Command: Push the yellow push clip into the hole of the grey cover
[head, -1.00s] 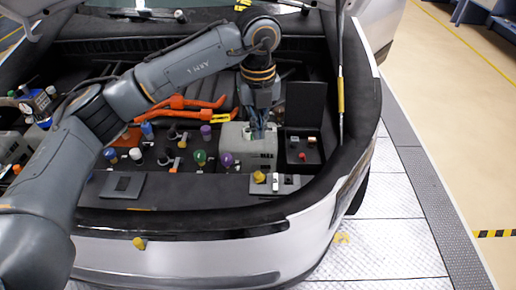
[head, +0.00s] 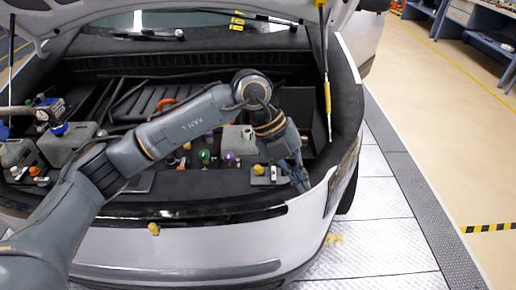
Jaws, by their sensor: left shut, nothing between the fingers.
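A small yellow clip-like piece (head: 258,169) stands upright on a dark plate on the front ledge of the car's open bay, beside a small white piece (head: 273,173). A flat grey plate (head: 140,184), which looks like the cover, lies on the ledge further left. My arm partly hides it, and I cannot make out its hole. My left gripper (head: 302,187) points down over the ledge's right end, to the right of the yellow piece and apart from it. It is shut and empty. My right gripper is not in view.
Another yellow piece (head: 153,229) shows on the front bumper. Green (head: 204,156) and purple (head: 228,158) caps stand behind the ledge, near a pale grey tank (head: 236,137). A hood strut (head: 327,90) rises at the right. The floor beyond is clear.

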